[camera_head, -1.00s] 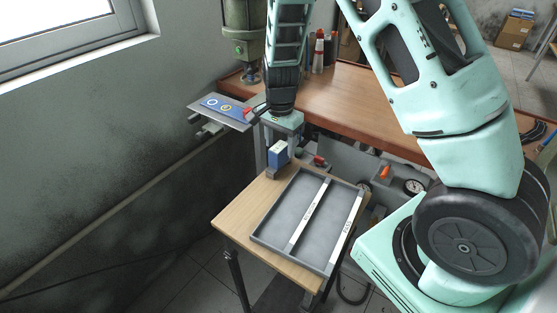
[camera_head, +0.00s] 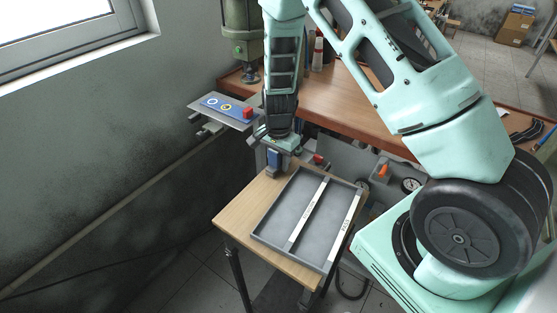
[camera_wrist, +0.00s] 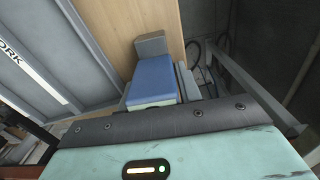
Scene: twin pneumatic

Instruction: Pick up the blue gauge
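The blue gauge, which I take to be the blue block (camera_head: 274,159), stands at the back left of the small wooden table. In the wrist view the blue block (camera_wrist: 152,80) lies just beyond the gripper body, with a grey piece (camera_wrist: 151,44) at its far end. My gripper (camera_head: 277,147) is right above the block in the head view and hides its upper part. Grey slabs (camera_wrist: 188,82) show close to the block's right side in the wrist view. I cannot tell whether they are a finger or whether anything touches the block.
A grey two-part tray (camera_head: 258,236) with white labels fills most of the wooden table (camera_head: 232,222). A shelf at left holds a blue panel (camera_head: 221,104) with rings and a red block (camera_head: 247,113).

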